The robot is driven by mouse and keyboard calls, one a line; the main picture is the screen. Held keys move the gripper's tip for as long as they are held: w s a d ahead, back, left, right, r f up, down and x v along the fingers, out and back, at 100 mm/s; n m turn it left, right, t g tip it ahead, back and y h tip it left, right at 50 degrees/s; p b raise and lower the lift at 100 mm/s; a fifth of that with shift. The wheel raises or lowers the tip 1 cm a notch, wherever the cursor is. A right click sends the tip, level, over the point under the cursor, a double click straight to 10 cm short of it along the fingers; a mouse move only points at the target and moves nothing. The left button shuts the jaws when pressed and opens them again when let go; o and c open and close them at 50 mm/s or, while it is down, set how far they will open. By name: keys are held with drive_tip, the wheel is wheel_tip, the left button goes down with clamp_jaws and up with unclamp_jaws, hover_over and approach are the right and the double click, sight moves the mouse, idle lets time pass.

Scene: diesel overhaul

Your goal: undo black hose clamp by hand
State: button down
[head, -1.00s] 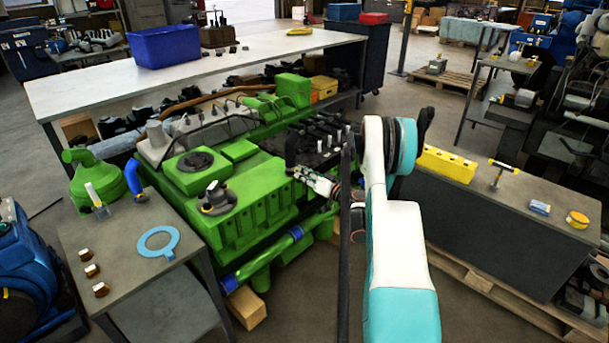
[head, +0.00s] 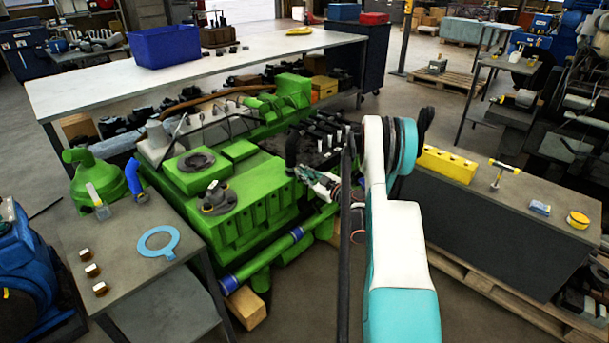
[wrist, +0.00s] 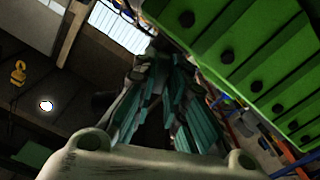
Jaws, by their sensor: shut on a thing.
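The black hose (head: 292,148) stands upright at the near right corner of the green engine (head: 240,205). My gripper (head: 303,174) is at the lower end of this hose, shut on the black hose clamp. The clamp is too small and too covered by the fingers to make out clearly. In the wrist view my gripper's teal fingers (wrist: 160,98) point up the picture, close together, with a dark part between and behind them. The green engine's side (wrist: 245,60), with a row of dark round holes, fills the right of that view.
A small table (head: 190,262) with a light blue ring (head: 156,242) stands at the left. A grey bench (head: 500,215) with a yellow block (head: 446,165) is at the right. A long white-topped table (head: 200,75) is behind the engine.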

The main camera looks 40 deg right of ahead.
drive_tip(key=n, duration=0.5)
drive_tip(key=shift+w+n, duration=0.15)
drive_tip(key=shift+n, duration=0.25)
idle(0.4)
drive_tip(key=c, duration=1.6)
unclamp_jaws()
drive_tip(key=shift+f, duration=0.1)
drive_tip(key=s, duration=0.7)
drive_tip(key=shift+s+d, duration=0.3)
